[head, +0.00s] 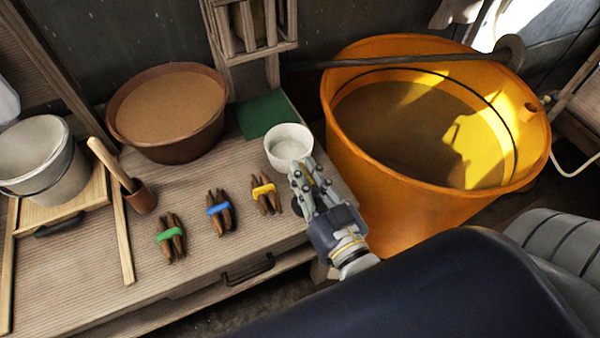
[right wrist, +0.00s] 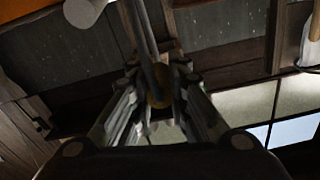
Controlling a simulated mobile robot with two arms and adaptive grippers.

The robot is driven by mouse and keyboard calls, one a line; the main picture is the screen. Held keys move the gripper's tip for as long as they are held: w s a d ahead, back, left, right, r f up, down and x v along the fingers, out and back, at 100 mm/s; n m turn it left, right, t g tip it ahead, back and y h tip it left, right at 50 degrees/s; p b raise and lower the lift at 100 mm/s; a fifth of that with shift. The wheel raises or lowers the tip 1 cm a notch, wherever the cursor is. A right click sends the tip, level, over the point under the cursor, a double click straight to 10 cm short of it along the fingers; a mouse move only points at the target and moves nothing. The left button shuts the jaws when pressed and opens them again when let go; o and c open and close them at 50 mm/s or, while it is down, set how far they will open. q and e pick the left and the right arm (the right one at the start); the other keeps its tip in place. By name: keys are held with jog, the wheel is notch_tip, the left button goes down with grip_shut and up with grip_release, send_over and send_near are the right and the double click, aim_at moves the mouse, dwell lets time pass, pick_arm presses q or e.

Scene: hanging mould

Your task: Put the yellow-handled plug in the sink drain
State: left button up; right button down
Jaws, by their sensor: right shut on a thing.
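My right gripper (head: 312,190) is over the front right of the wooden bench, just in front of a white cup (head: 289,147). It is shut on a small ochre-brown thing, which shows between the fingers in the right wrist view (right wrist: 159,90). The fingers mostly hide this thing, and I cannot tell whether it is the plug. No sink drain is recognisable. A bundle of brown pieces with a yellow band (head: 264,192) lies on the bench left of the gripper. My left gripper is not in view.
A large orange tub (head: 350,150) stands right of the bench, with a pole across it. On the bench (head: 215,265) are bundles with blue (head: 219,211) and green (head: 170,236) bands, a brown bowl (head: 120,125) and a grey bucket (head: 65,180). The bench front is clear.

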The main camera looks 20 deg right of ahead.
jog(key=shift+w, duration=0.8)
jog(key=shift+w+r, duration=0.1)
jog(key=shift+w, duration=0.5)
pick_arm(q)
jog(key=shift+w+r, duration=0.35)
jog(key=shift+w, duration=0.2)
pick_arm(e)
jog(key=shift+s+f, duration=0.15)
jog(key=shift+f, duration=1.75)
jog(key=c, duration=1.5)
grip_release()
jog(key=shift+f, duration=0.15)
jog(key=shift+c, duration=0.2)
pick_arm(q)
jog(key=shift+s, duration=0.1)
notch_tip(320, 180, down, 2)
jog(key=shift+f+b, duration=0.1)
jog(key=shift+b, duration=0.75)
pick_arm(e)
jog(key=s, duration=1.2)
jog(key=shift+d, duration=0.15)
